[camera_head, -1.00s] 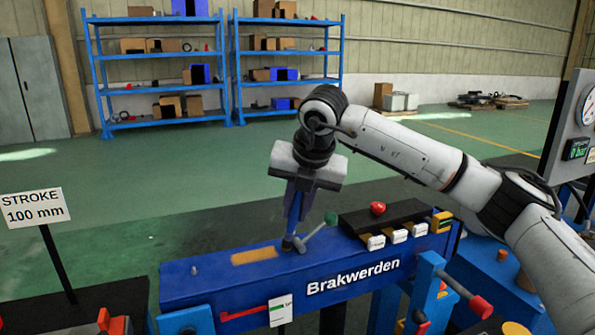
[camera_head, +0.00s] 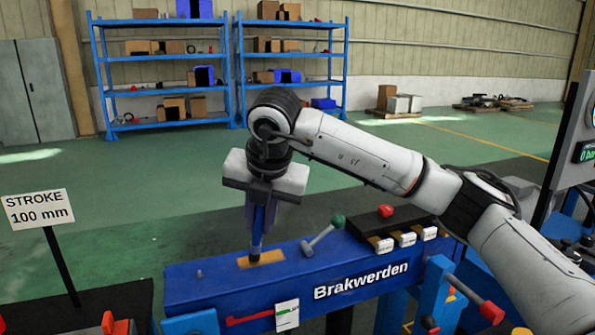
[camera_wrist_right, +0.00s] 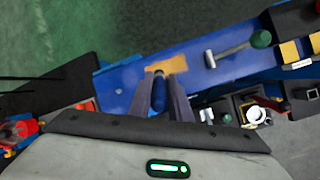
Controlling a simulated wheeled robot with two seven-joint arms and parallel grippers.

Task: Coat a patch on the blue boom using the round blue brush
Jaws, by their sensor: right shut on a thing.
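The blue boom (camera_head: 215,285), lettered "Brakwerden", runs across the lower middle of the head view. An orange-tan patch (camera_head: 272,257) lies on its top face, and it also shows in the right wrist view (camera_wrist_right: 172,65). My right gripper (camera_head: 262,215) is above the patch, shut on the blue brush (camera_wrist_right: 159,95), which points down. The brush's lower end is at the patch; I cannot tell whether it touches. The gripper fingers hide part of the brush. My left gripper is not in view.
A green-knobbed lever (camera_head: 323,235) lies on the boom just right of the patch. A black tray (camera_head: 378,222) with a red knob and several white-labelled blocks is farther right. A "STROKE 100 mm" sign (camera_head: 38,207) stands left. A small peg (camera_head: 199,273) stands on the boom's left end.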

